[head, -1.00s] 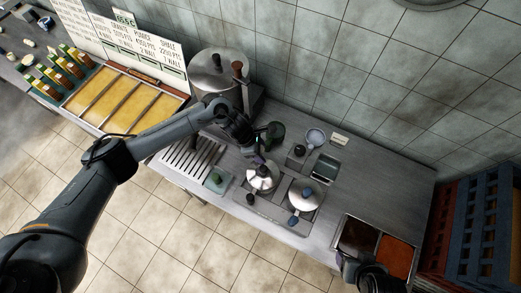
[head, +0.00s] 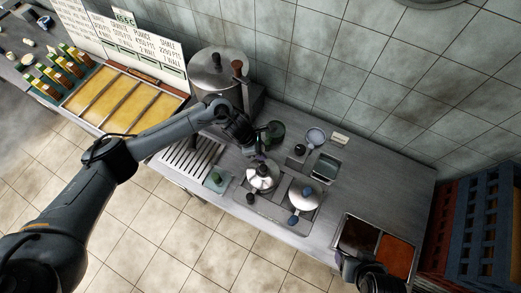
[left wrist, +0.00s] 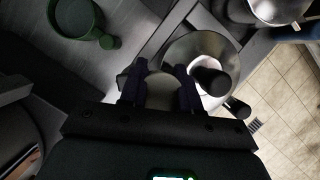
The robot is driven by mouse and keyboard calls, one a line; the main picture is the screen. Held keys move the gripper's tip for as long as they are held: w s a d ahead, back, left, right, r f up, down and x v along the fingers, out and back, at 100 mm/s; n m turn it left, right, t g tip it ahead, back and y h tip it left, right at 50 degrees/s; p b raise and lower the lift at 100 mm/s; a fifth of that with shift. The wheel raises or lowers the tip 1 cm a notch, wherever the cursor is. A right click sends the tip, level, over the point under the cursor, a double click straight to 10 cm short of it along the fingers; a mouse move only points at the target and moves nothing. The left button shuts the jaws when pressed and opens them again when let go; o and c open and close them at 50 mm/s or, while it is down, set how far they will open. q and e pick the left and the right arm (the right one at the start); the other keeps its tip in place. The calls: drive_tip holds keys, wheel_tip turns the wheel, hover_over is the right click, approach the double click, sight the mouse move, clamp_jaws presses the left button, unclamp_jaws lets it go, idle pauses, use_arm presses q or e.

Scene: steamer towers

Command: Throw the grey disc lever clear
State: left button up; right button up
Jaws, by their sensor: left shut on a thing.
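In the left wrist view my left gripper (left wrist: 160,92) is shut on a pale grey, rounded piece (left wrist: 161,90), which looks like the grey disc of the lever. The rest of the lever is hidden by the fingers. In the head view my left gripper (head: 259,157) is at the back edge of the left silver-lidded pot (head: 262,178), and the disc cannot be made out. That pot's lid and dark knob (left wrist: 208,78) lie just beyond the fingers in the wrist view. My right gripper (head: 368,277) is at the bottom edge; its fingers are unclear.
A green pan (head: 274,130) is behind my left gripper. A large steel pot (head: 215,72) stands at the back. Bins of dark and orange filling (head: 395,258) are at the right.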

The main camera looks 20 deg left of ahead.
use_arm(q)
drive_tip(key=n, duration=0.2)
drive_tip(key=w+n+t+y+b, duration=0.1)
drive_tip(key=n, duration=0.1)
drive_tip(key=w+d+n+t+b, duration=0.1)
drive_tip(key=n, duration=0.1)
drive_tip(key=shift+d, duration=0.1)
drive_tip(key=n+y, duration=0.1)
drive_tip(key=w+n, duration=0.1)
drive_tip(key=n, duration=0.1)
drive_tip(key=shift+w+r+n+t+y, duration=0.1)
drive_tip(key=shift+n+t+y, duration=0.2)
drive_tip(key=shift+y, duration=0.1)
clamp_jaws()
drive_tip(key=n, duration=0.1)
drive_tip(key=w+n+y+p, duration=0.1)
drive_tip(key=shift+n, duration=0.4)
